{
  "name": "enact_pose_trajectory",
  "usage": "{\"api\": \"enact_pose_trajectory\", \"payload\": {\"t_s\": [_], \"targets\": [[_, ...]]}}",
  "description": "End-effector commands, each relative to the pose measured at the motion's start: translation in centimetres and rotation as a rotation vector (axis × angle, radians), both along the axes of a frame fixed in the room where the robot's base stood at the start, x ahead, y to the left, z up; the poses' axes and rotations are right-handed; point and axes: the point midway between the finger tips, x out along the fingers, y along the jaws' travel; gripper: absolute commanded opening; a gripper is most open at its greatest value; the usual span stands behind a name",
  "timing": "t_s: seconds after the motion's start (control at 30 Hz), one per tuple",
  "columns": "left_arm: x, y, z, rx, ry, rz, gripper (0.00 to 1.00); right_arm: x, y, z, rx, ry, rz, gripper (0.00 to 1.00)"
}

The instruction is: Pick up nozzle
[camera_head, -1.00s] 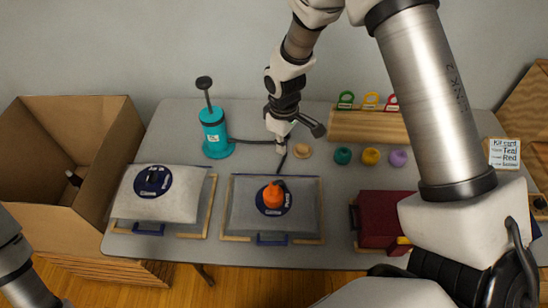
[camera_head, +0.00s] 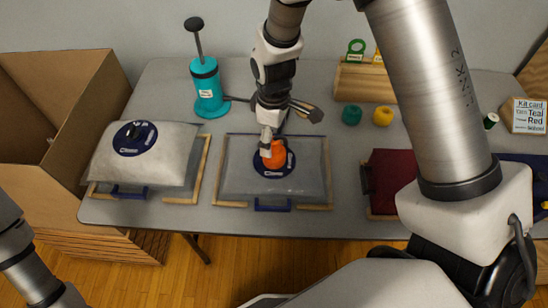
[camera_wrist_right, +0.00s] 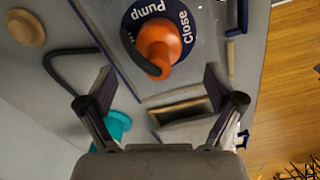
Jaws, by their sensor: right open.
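The orange nozzle (camera_head: 275,155) sits on the round blue valve disc (camera_head: 262,169) of the grey middle bag (camera_head: 312,170). In the right wrist view the nozzle (camera_wrist_right: 160,42) stands on the disc marked "Pump" and "Close", with a dark hose end beside it. My right gripper (camera_head: 267,146) is at the nozzle in the head view and partly covers it. In the wrist view my right gripper (camera_wrist_right: 158,88) has its fingers spread, with nothing between the tips; the nozzle lies just beyond them. My left gripper is out of the frames.
A teal pump (camera_head: 208,92) stands behind, its dark hose running toward the middle bag. A puffed bag (camera_head: 155,160) lies left. A maroon case (camera_head: 390,172) lies right. Behind are yarn balls (camera_head: 352,115) and a wooden rack (camera_head: 350,82). A cardboard box (camera_head: 60,180) stands left of the table.

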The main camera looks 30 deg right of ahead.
Motion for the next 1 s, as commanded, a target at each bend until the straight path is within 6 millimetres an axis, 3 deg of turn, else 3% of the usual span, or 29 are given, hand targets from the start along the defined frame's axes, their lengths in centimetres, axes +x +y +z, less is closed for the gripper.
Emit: {"api": "enact_pose_trajectory", "payload": {"t_s": [0.37,0.6,0.77,0.87,0.9,1.0], "targets": [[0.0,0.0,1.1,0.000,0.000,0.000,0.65,0.1,-0.1,-5.6,0.000,0.004,0.000,0.92],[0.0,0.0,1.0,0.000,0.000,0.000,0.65,0.2,-0.1,-6.0,0.000,0.000,0.000,0.92],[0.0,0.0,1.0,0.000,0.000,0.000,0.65,0.2,-0.1,-6.0,0.000,0.000,0.000,0.35],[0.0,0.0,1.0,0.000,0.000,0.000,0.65,0.2,-0.1,-6.0,0.000,0.000,0.000,0.34],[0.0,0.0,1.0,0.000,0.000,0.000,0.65,0.2,-0.1,-6.0,0.000,0.000,-0.001,0.28],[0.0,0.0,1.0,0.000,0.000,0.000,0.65,0.2,-0.1,-6.0,0.000,0.000,-0.001,0.28]]}}
